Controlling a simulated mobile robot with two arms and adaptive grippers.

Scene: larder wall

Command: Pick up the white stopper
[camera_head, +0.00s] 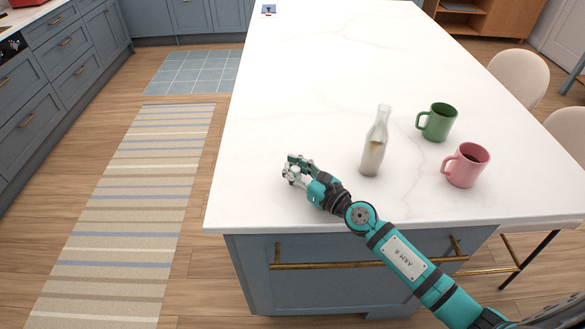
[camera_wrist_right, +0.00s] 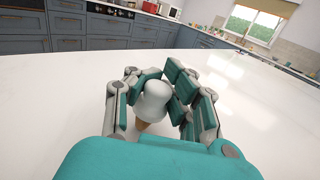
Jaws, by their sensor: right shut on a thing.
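My right gripper (camera_head: 298,170) is over the near left part of the white countertop (camera_head: 300,80). In the right wrist view the right gripper (camera_wrist_right: 155,95) is shut on the white stopper (camera_wrist_right: 156,100), which sits between its fingers. The stopper has a rounded white top and a tan lower end. I cannot tell whether that lower end touches the countertop. In the head view the fingers mostly hide the stopper. My left gripper is not in view.
A glass bottle (camera_head: 375,145) with pale contents stands to the right of the gripper. A green mug (camera_head: 437,123) and a pink mug (camera_head: 467,166) stand further right.

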